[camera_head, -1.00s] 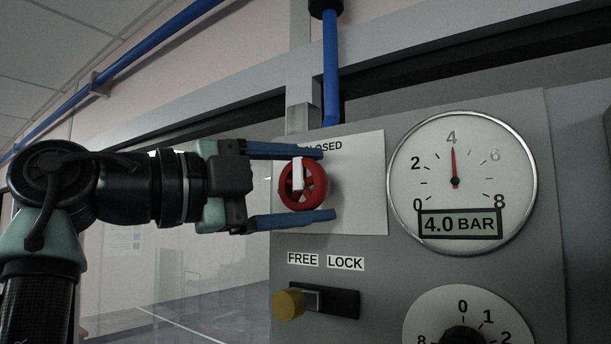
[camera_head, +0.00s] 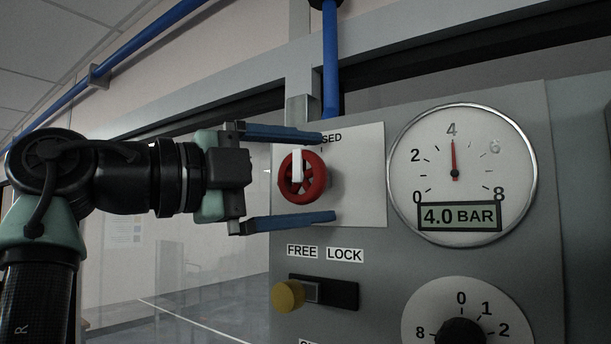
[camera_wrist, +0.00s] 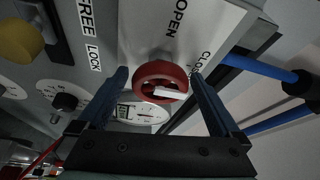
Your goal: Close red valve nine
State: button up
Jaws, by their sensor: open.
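The red valve (camera_head: 314,177) is a small spoked handwheel with a white pointer bar, on a white label plate (camera_head: 368,160) on the grey panel. My gripper (camera_head: 328,177) is open, with one blue finger above the wheel and one below it. In the wrist view the red valve (camera_wrist: 160,80) lies between the two fingers of my gripper (camera_wrist: 160,76), with a gap on each side. There the plate reads OPEN and, partly hidden, CLOSED. In the head view the upper finger covers part of CLOSED, and the white pointer stands near upright.
A round gauge (camera_head: 462,185) reads 4.0 BAR, right of the valve. Below are a yellow knob (camera_head: 287,296) with FREE and LOCK labels, and a black dial (camera_head: 460,330). A blue pipe (camera_head: 330,70) runs down behind the panel top. Open floor shows at lower left.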

jog(key=r+b+v, duration=0.1)
jog(key=b+v, duration=0.5)
jog(key=v, duration=0.7)
jog(key=shift+f, duration=0.45)
